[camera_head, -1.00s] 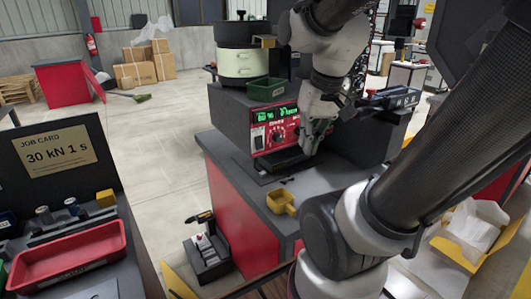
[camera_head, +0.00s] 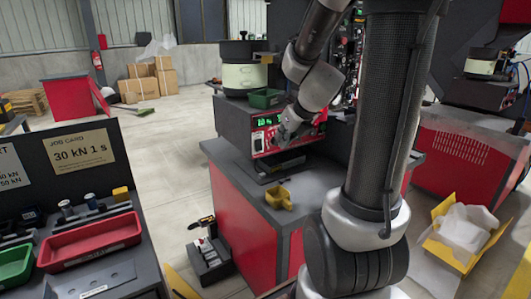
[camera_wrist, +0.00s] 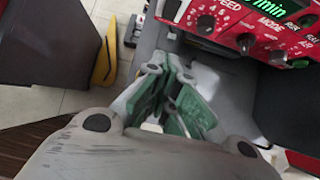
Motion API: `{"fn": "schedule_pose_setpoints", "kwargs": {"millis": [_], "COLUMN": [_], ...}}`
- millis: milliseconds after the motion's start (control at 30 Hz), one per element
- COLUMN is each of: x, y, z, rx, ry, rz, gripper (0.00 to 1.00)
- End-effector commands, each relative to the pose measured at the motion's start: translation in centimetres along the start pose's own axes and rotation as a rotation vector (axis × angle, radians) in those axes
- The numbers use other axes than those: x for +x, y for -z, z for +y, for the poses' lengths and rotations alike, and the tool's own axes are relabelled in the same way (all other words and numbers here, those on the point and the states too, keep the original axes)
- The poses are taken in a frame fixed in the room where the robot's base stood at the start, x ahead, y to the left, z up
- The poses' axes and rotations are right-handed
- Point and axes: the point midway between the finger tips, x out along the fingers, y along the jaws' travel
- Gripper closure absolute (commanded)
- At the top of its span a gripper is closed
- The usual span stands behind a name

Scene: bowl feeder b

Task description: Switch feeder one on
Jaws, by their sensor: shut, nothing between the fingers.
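A bowl feeder with a cream and black drum (camera_head: 243,76) stands on a dark control box on the bench. The box's red control panel (camera_head: 268,137) has a lit green display and a pale switch plate (camera_head: 258,142) at its left. I cannot read a feeder number. My gripper (camera_head: 284,137) is shut and empty, in front of the panel's middle, covering part of it. In the wrist view, its green-padded fingers (camera_wrist: 172,72) are below the panel (camera_wrist: 240,25), apart from its SPEED knob (camera_wrist: 206,24) and MODE knob (camera_wrist: 246,42). The switch is not visible there.
A green bin (camera_head: 266,98) sits beside the drum. A yellow scoop (camera_head: 279,198) lies on the bench front. A second feeder (camera_head: 487,65) stands at right. A red tray (camera_head: 90,242) is at left, with a yellow box (camera_head: 465,235) at lower right.

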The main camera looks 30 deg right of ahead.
Motion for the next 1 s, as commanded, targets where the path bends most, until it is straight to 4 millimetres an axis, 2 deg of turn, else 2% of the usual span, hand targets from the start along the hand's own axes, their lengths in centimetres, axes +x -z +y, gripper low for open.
{"fn": "schedule_pose_setpoints", "kwargs": {"millis": [367, 533, 667, 1000], "x": [0.0, 1.2, 3.4, 10.5], "y": [0.1, 0.1, 0.2, 0.0], "z": [0.1, 0.1, 0.1, 0.1], "rx": [0.021, 0.021, 0.022, 0.021], "ry": [-0.002, -0.004, -0.005, -0.003], "rz": [0.002, 0.004, 0.007, 0.005], "gripper": [1.0, 1.0, 1.0, 1.0]}}
